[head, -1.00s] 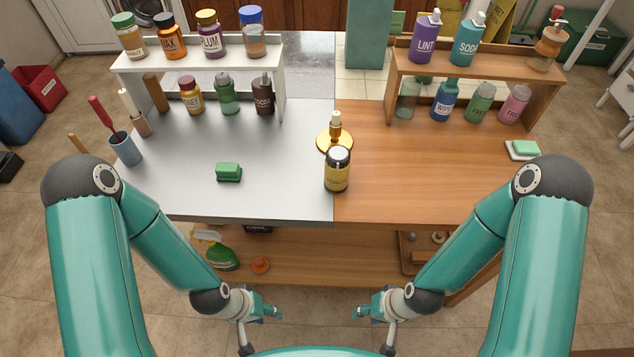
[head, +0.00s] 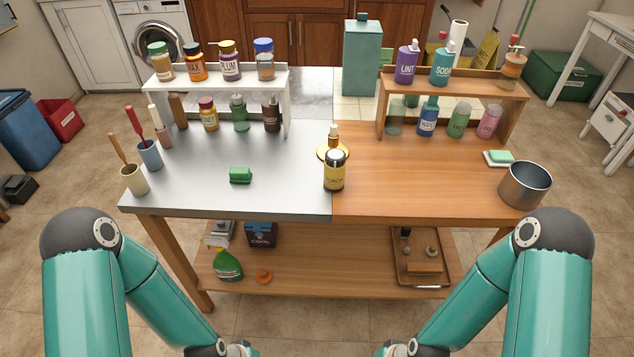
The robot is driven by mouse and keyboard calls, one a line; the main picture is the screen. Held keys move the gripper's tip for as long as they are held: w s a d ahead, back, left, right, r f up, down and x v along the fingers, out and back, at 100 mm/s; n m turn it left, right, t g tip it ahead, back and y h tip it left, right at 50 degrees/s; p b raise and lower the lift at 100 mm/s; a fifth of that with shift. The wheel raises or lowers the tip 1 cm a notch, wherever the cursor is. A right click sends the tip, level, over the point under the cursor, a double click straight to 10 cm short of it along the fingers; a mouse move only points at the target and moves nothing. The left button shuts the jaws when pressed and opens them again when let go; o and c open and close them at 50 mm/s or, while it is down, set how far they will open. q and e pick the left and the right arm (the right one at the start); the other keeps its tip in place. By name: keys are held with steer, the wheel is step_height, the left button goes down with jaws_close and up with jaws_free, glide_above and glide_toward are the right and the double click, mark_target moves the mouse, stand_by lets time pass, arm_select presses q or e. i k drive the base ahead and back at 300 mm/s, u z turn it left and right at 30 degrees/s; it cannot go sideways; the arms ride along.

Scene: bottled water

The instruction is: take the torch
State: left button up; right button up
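A yellow bottle with a dark cap, its label seeming to read "TORCH" (head: 334,172), stands upright near the middle of the table's front part, by the seam between the grey metal top and the wooden top. Just behind it is a round gold stand (head: 322,152) with a small pale-tipped upright piece, partly hidden by the bottle. Nothing of mine touches the bottle.
A green block (head: 240,175) lies left of the bottle. Cups with handled tools (head: 134,181) stand at the left edge, and a metal pot (head: 525,185) at the right. Bottles fill the white shelf (head: 287,84) and wooden shelf (head: 384,108). The wood right of the bottle is clear.

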mark_target(334, 177)
steer(key=z, duration=0.2)
steer(key=i, duration=0.85)
steer(key=z, duration=0.35)
steer(key=k, duration=0.6)
steer(key=z, duration=0.15)
steer(key=i, duration=0.5)
steer(key=u, duration=0.05)
